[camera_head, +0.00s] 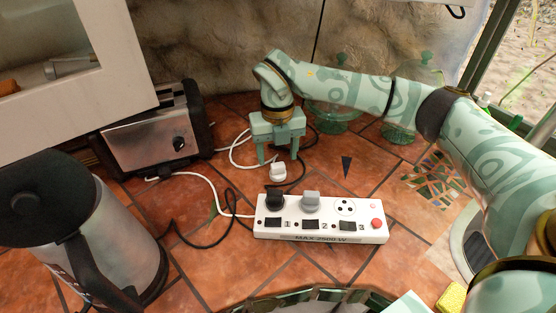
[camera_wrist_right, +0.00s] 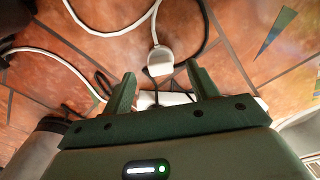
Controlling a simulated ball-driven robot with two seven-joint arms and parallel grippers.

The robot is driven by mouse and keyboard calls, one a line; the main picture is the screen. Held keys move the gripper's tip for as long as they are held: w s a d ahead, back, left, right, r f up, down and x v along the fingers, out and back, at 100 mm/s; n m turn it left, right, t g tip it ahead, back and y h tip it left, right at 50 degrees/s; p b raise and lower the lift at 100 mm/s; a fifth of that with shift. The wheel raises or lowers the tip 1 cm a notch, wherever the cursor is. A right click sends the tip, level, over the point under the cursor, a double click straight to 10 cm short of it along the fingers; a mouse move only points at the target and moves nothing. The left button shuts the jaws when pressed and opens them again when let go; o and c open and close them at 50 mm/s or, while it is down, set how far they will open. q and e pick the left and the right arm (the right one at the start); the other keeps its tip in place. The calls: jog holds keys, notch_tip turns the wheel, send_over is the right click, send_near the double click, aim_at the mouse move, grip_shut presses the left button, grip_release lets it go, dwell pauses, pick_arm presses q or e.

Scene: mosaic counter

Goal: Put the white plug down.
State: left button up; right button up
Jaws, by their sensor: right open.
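The white plug (camera_head: 278,172) appears to rest on the tiled counter, just behind the white power strip (camera_head: 262,226). Its white cord runs back and to the left. It also shows in the right wrist view (camera_wrist_right: 160,62), just beyond the fingertips. My right gripper (camera_head: 278,156) is open, pointing down beside the plug, with nothing held between its fingers (camera_wrist_right: 160,75). In the head view the plug shows in front of the fingers; I cannot tell if they touch it. My left gripper is not in view.
The strip holds a black plug (camera_head: 274,201) and a grey plug (camera_head: 311,201); its third socket is empty. A toaster (camera_head: 150,140) and a kettle (camera_head: 120,235) stand left. Green glass jars (camera_head: 400,125) stand behind my right arm. Cords cross the counter left of the strip.

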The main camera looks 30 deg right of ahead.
aim_at(277, 164)
notch_tip(277, 164, up, 8)
jog(key=p, duration=0.1)
jog(key=shift+p, duration=0.3)
dwell(0.3)
